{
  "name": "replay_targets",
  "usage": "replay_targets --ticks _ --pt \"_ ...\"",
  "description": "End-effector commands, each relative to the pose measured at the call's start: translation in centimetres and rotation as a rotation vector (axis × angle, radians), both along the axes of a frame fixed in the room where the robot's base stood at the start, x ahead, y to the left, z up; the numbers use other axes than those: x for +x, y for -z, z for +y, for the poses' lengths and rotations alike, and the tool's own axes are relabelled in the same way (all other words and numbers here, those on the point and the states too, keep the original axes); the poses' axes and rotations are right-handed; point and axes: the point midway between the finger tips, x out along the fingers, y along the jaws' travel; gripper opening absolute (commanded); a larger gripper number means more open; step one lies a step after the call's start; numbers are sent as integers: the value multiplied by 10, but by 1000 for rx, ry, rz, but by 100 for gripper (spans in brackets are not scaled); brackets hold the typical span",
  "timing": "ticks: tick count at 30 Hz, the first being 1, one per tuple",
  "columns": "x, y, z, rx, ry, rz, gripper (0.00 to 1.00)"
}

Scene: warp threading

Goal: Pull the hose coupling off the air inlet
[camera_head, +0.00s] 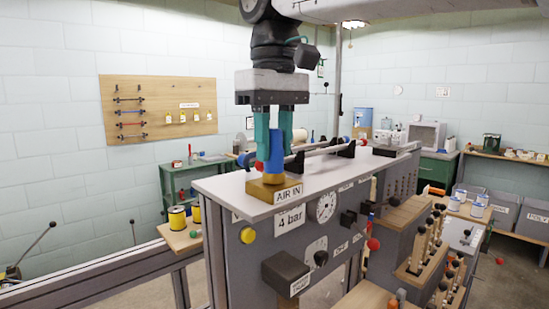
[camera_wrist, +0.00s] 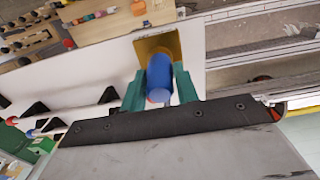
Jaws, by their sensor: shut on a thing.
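The hose coupling is a blue cylinder (camera_head: 276,146) standing upright over a brass-coloured air inlet block (camera_head: 267,191) on the machine top, beside the "AIR IN" label (camera_head: 289,194). My gripper (camera_head: 274,162) points straight down with its teal fingers shut on the blue coupling. The wrist view shows the blue coupling (camera_wrist: 160,76) between the two fingers (camera_wrist: 159,88), with the brass block (camera_wrist: 172,44) beyond it. Whether the coupling's lower end still touches the inlet is hard to tell.
The grey machine top (camera_head: 232,188) extends to the back right, with a rod on black brackets (camera_head: 294,163). A pressure gauge (camera_head: 326,207) and a "4 bar" sign (camera_head: 290,219) are on the front. Yellow spools (camera_head: 177,218) stand at the left. Space left of the gripper is clear.

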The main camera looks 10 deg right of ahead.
Motion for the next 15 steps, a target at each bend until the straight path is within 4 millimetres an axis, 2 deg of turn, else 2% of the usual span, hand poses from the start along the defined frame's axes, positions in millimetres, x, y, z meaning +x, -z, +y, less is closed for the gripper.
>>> replay_targets --ticks 15 --pt "0 -34 0 1 0 -2 14"
